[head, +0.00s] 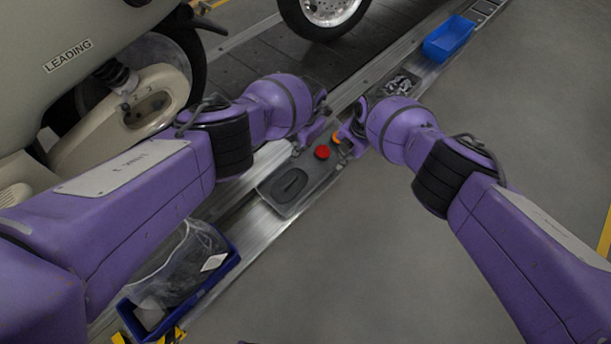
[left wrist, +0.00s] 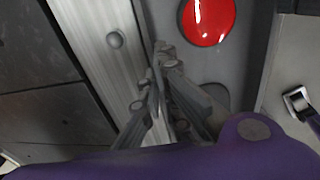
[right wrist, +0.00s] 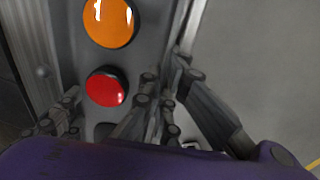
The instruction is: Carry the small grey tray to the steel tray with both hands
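The small grey tray (head: 312,181) seems to be the long grey piece on the rail, with a dark oval, a red button (head: 322,152) and an orange button (head: 336,137). My left gripper (left wrist: 158,62) has its fingertips close together at the tray's left edge, beside the red button. My right gripper (right wrist: 167,72) is at the opposite edge beside the orange and red buttons, with a gap between its fingertips. My wrists partly hide both grippers in the head view. Which thing is the steel tray is not clear; a metallic tray with parts (head: 398,84) lies farther up the rail.
A blue bin (head: 448,40) stands at the far end of the rail. Another blue bin (head: 228,268) with a clear bag is at the near end. A vehicle body (head: 60,60) and a wheel (head: 325,12) stand left and behind. The grey floor at right is clear.

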